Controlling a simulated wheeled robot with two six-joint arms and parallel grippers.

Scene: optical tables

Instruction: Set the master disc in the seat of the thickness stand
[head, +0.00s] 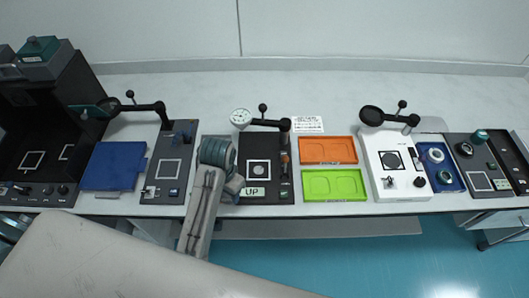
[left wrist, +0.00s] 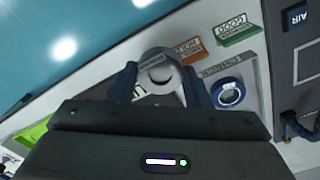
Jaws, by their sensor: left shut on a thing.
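The thickness stand (head: 282,196) is a black base with a dial gauge (head: 240,117) on an arm at its back. Its seat (head: 259,168) shows as a pale round spot inside a white-outlined square. My left gripper (left wrist: 160,78) is shut on a silvery round piece (left wrist: 160,70), which looks like the master disc, with a dark arc on its face. In the head view my left wrist is at the stand's left front side and hides the held disc. In the left wrist view the disc is beside the "UP" plate (left wrist: 138,93). My right gripper is not in view.
Right of the stand lie an orange tray (head: 327,161) and a green tray (head: 333,198). A blue ring (left wrist: 229,92) sits near the held disc, by green (left wrist: 236,28) and orange (left wrist: 190,50) label plates. A black panel station (head: 165,190) stands to the left.

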